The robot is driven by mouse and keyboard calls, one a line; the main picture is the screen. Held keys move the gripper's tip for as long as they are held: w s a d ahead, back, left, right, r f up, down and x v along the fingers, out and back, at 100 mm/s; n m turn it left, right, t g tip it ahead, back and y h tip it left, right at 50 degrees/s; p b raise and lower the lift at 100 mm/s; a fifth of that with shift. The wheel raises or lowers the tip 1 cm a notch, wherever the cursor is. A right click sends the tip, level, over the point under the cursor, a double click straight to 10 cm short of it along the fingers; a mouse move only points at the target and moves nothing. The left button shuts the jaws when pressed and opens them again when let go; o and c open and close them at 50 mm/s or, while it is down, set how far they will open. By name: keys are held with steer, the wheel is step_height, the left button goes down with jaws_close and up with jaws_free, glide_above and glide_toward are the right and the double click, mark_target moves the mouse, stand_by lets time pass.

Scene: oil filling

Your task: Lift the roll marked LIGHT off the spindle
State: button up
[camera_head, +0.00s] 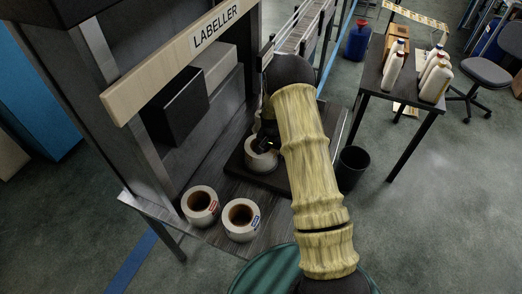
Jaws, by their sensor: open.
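A white roll (262,161) sits on the dark labeller plate (277,179), partly covered by my arm and gripper. I cannot read any mark on it, and the spindle is hidden. My gripper (266,146) is open, dark and small in the picture, right over this roll. I cannot tell whether its fingers touch the roll.
The labeller's sign board (175,56) and a black box (173,107) are left of my gripper. A black bin (352,168) stands to the right of the bench. A table (404,101) with several white bottles is further right, with open floor before it.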

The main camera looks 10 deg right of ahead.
steer(key=shift+f, duration=0.3)
steer(key=shift+w, duration=0.1)
jaws_close()
